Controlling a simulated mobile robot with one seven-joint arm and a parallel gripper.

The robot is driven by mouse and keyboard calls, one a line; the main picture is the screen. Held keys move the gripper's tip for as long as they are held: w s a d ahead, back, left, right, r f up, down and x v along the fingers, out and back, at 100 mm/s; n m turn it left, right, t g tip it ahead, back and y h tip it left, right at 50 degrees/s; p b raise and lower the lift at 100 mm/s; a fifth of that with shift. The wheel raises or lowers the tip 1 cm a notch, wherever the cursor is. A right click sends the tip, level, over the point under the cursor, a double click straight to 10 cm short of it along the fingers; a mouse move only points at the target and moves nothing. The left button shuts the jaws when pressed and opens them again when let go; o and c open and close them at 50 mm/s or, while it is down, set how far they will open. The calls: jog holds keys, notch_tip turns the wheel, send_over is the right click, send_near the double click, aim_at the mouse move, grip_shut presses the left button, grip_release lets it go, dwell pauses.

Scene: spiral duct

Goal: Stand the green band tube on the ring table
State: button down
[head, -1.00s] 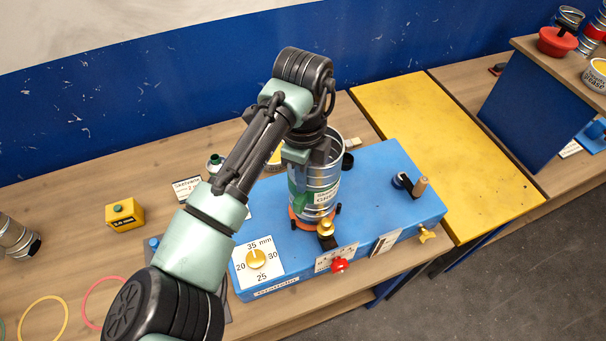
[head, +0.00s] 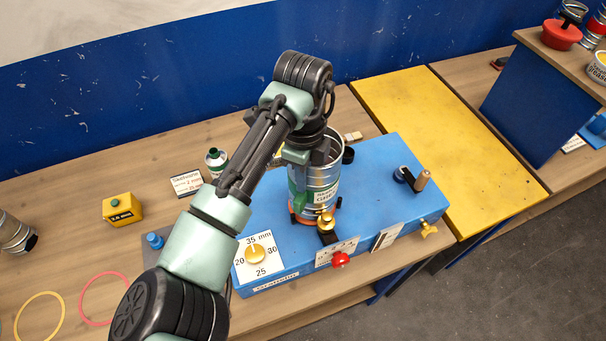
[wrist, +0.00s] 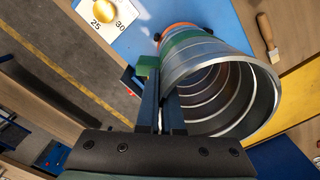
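The green band tube (head: 324,174) is a ribbed silver duct with a green band and a printed label. It stands upright, open end up, over the orange ring table (head: 296,217) on the blue machine. In the wrist view the tube (wrist: 222,92) shows its open mouth, with the green band and some orange at its far end. My gripper (wrist: 160,100) has its two dark fingers close together at the tube's side, by a green block on the band. The fingers appear closed on this part; the contact itself is hidden. Much of the ring table is hidden under the tube.
The blue machine (head: 377,185) carries a gold knob (head: 326,222) close in front of the tube, a dial (head: 256,254), a red knob (head: 340,260) and a crank handle (head: 422,180). A yellow box (head: 122,210) stands at left. The yellow panel (head: 440,140) at right is clear.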

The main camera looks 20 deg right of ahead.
jog(key=shift+f+b, duration=0.45)
jog(key=shift+f, duration=0.35)
jog(key=c, duration=1)
grip_release()
notch_tip(320, 180, up, 13)
jog(key=shift+b, duration=1.2)
